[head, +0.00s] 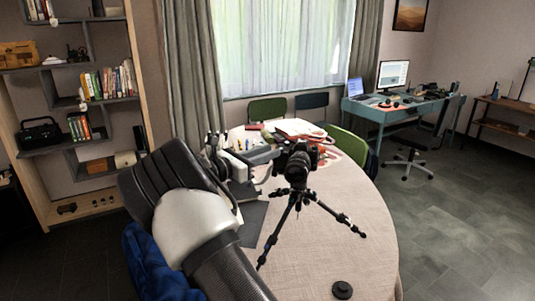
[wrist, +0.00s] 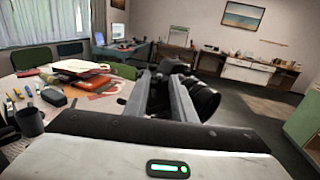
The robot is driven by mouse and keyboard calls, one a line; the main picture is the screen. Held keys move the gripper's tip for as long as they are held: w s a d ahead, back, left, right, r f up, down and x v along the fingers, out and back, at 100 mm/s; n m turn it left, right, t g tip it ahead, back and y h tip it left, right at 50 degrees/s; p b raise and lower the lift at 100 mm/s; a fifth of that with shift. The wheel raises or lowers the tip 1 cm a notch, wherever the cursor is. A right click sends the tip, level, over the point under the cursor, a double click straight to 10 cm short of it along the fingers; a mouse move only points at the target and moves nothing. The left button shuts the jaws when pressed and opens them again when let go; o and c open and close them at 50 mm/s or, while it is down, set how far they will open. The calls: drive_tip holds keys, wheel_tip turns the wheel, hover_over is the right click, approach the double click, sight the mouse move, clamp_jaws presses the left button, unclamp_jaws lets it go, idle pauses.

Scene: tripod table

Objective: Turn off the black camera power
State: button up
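The black camera (head: 297,163) is mounted on a black tripod (head: 293,205), which stands on the round table. In the wrist view the camera (wrist: 202,98) is just beyond and to the right of the fingers, with its lens to the right and its body partly hidden by them. My gripper (head: 272,156) reaches in from the left at about the height of the camera body, very close to it. It also shows in the wrist view (wrist: 166,80). I cannot tell whether the fingers touch the camera or how wide the gap between them is. The power switch is not discernible.
The round table (head: 345,230) has a cloth top and a black round cap (head: 342,290) near its front edge. Books and papers (wrist: 82,68), pens and a dark cup (wrist: 29,121) lie left of the camera. Green chairs (head: 348,145) stand behind. The table right of the tripod is clear.

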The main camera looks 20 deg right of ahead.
drive_tip(key=shift+d, duration=0.15)
clamp_jaws()
